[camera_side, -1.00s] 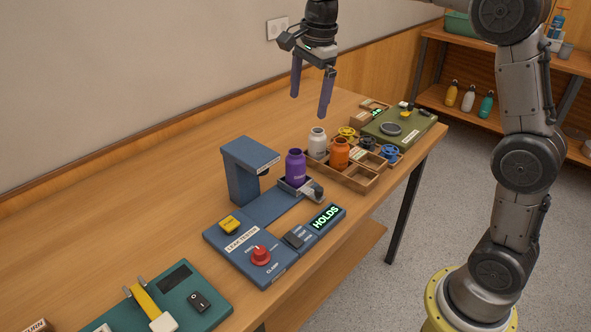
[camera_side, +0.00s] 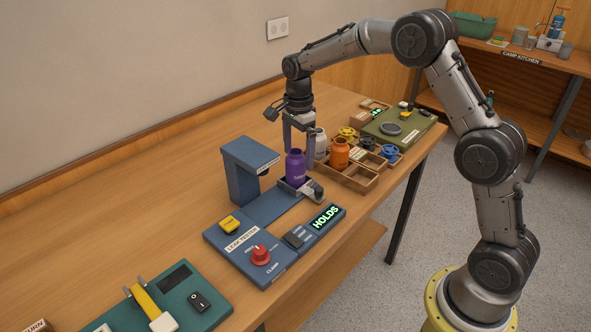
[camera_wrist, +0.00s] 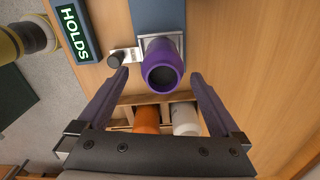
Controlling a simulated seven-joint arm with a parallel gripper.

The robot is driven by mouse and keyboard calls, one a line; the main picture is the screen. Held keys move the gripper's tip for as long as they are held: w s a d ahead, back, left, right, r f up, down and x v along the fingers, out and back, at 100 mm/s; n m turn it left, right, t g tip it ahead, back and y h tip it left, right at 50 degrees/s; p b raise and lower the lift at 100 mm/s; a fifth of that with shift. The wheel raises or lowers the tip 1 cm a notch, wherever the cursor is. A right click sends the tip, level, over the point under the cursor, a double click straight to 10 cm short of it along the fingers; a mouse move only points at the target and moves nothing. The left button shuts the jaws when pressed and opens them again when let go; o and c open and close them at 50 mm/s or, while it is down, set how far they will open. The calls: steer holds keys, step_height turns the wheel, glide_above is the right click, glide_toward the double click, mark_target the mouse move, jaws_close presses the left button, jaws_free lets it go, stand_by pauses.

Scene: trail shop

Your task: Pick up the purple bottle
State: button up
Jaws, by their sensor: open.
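The purple bottle (camera_side: 295,168) stands upright in the small cradle of the blue leak tester (camera_side: 232,243). It has no cap, and its open mouth shows in the wrist view (camera_wrist: 163,76). My gripper (camera_side: 298,160) is open and points down over the bottle in the side view, with its purple fingers to either side of the bottle's upper part. In the wrist view, the fingertips (camera_wrist: 158,77) are apart, left and right of the bottle, with gaps on both sides. I cannot tell how far down the fingers reach.
The tester's display (camera_side: 326,217) reads HOLDS. A green stove board (camera_side: 400,126) lies farther back.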

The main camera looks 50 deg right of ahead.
mark_target(295, 168)
steer(key=f, duration=0.2)
steer(key=a+f, duration=0.1)
steer(key=f, duration=0.1)
steer(key=shift+w, duration=0.2)
steer(key=shift+f, duration=0.65)
jaws_close()
steer(key=shift+r, duration=0.15)
